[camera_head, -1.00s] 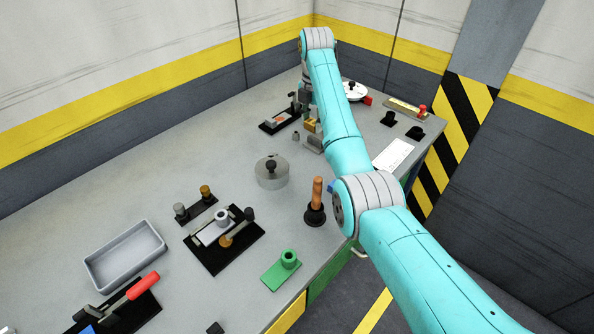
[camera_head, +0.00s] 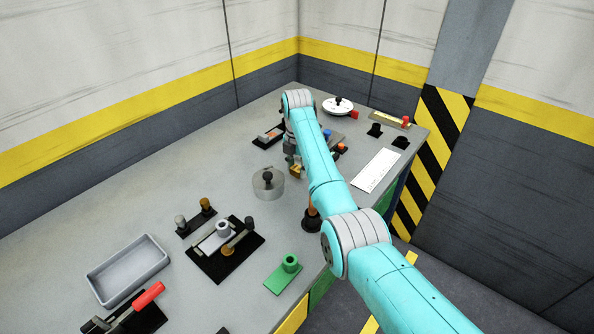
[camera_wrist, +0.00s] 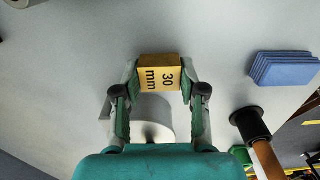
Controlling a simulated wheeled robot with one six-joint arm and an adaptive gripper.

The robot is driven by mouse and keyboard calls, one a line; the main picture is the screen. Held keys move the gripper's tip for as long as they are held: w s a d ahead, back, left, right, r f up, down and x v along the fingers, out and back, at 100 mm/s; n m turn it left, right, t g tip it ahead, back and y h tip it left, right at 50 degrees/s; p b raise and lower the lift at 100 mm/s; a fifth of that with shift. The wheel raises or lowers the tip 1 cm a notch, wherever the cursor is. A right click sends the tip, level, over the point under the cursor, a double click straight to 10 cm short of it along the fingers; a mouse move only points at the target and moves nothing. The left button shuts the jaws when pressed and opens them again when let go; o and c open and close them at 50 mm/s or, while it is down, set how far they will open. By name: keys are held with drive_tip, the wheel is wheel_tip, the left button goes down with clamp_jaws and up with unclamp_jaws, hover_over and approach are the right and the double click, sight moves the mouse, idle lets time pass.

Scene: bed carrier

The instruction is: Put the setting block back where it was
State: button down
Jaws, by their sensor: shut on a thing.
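In the head view the block (camera_head: 296,169) shows at the end of my gripper (camera_head: 293,160), just behind and right of a round grey part with a black knob (camera_head: 268,185). In the wrist view that round part (camera_wrist: 158,112) lies partly hidden below the block and fingers. I cannot tell the block's exact height above the bench.
A wooden-handled tool in a black base (camera_wrist: 252,125) stands close to the right of my gripper in the wrist view, near a blue stack (camera_wrist: 283,68). A grey tray (camera_head: 127,270), fixtures (camera_head: 225,250) and a green part (camera_head: 284,275) occupy the bench's near left. Bare bench lies around the round part.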

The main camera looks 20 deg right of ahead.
sight(297, 168)
drive_tip(key=shift+f, duration=0.55)
drive_tip(key=shift+f, duration=0.1)
drive_tip(key=c, duration=0.7)
unclamp_jaws()
drive_tip(key=shift+o, duration=0.2)
wheel_tip(297, 168, up, 12)
